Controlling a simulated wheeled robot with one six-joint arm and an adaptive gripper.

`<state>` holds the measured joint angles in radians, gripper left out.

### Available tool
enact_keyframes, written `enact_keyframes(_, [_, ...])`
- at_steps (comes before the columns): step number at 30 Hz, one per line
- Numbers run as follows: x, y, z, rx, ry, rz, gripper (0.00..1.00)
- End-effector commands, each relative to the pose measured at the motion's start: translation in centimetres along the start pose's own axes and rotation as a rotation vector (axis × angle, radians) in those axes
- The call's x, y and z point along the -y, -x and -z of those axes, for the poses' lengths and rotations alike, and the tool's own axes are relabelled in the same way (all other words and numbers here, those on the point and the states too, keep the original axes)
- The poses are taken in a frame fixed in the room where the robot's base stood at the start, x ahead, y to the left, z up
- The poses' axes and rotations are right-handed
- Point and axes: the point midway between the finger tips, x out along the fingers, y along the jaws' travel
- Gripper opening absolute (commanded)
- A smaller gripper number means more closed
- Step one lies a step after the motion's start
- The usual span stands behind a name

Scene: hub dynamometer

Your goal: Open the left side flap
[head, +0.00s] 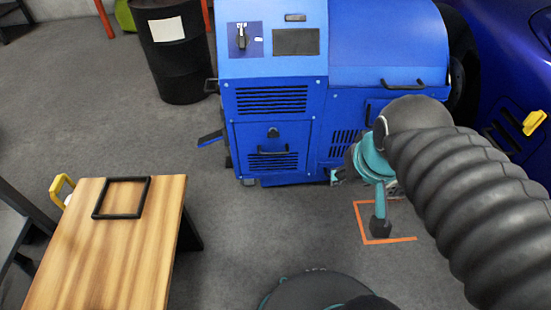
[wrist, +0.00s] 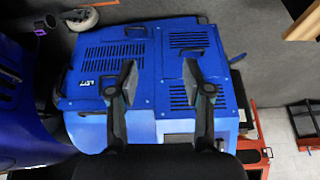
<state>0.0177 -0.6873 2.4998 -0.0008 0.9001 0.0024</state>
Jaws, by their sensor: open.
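The blue dynamometer cabinet (head: 273,105) stands at the centre back of the head view. Its louvred lower panel (head: 297,135) has a black handle and a small dark knob and lies flush. To its right is another louvred panel (head: 335,130), partly hidden by my arm. The wrist view shows two louvred panels, one at left (wrist: 140,85) with a small white label (wrist: 88,84) and one at right (wrist: 180,80) with a black handle. Both look shut. I cannot tell for certain which is the left side flap. My gripper (wrist: 161,66) is open and empty, its fingers in front of these panels.
A wooden table (head: 115,250) with a black frame (head: 103,211) stands at the left. A dark barrel (head: 180,75) stands behind, beside the cabinet. A blue car (head: 500,70) is at the right. Orange corner tape (head: 390,240) marks the floor. Floor between table and cabinet is clear.

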Motion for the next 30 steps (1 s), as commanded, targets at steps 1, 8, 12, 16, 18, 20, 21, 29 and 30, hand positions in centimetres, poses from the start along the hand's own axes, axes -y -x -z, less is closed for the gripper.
enact_keyframes(1, [-0.2,-1.6,-0.3,0.046,-0.010,-0.005,0.50])
enact_keyframes(8, [-1.1,-8.1,-1.8,0.254,-0.015,-0.025,0.50])
enact_keyframes(12, [-2.2,-12.2,-2.1,0.324,-0.008,-0.051,0.50])
enact_keyframes(16, [-3.4,-16.4,-2.0,0.350,-0.022,-0.080,0.50])
enact_keyframes(18, [-4.0,-18.8,-2.0,0.352,-0.035,-0.094,0.50])
enact_keyframes(20, [-4.4,-20.8,-1.9,0.348,-0.050,-0.105,0.50])
enact_keyframes(21, [-4.7,-22.2,-1.9,0.342,-0.061,-0.111,0.50])
enact_keyframes(29, [-5.7,-31.6,-1.5,0.249,-0.159,-0.109,0.50])
enact_keyframes(30, [-5.6,-33.1,-1.5,0.227,-0.180,-0.099,0.50])
